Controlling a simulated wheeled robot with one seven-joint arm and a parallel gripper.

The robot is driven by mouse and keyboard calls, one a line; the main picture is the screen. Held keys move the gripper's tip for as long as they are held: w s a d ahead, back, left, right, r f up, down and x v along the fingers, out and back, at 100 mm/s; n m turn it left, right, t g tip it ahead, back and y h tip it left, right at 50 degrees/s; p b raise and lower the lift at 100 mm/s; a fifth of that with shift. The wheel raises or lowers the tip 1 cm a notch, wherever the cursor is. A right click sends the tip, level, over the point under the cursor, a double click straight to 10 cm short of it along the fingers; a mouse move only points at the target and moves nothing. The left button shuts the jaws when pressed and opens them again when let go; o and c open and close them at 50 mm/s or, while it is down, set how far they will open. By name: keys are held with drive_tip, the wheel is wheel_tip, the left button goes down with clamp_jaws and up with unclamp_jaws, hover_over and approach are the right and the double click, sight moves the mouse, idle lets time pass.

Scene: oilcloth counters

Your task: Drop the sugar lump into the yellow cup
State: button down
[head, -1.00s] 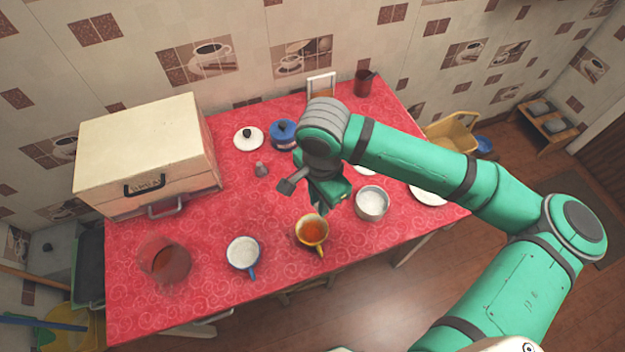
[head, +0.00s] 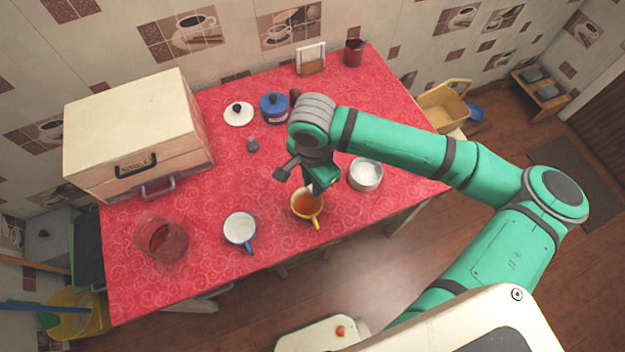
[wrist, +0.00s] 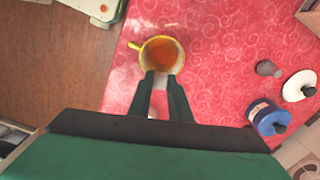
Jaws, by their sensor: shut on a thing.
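The yellow cup (head: 306,220) stands near the counter's front edge with orange-brown tea in it. It also shows in the wrist view (wrist: 138,47), just beyond my fingertips. My gripper (wrist: 162,80) is shut on the sugar lump (wrist: 160,78), a small pale piece between the fingertips, mostly hidden by them. In the head view my gripper (head: 314,188) points down above the far rim of the cup. The lump appears above the cup's near-finger side in the wrist view, and its exact height over the rim is hard to tell.
A blue-handled white cup (head: 240,230) and a glass jug (head: 162,240) stand to the left. A metal bowl of white contents (head: 366,175) is close on the right. A blue pot (head: 275,108), white lid (head: 238,114) and small grey object (head: 252,145) lie behind.

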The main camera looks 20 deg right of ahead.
drive_tip(key=c, duration=1.6)
unclamp_jaws()
drive_tip(key=shift+o, duration=0.2)
wheel_tip(320, 180, up, 11)
drive_tip(key=shift+f, duration=0.1)
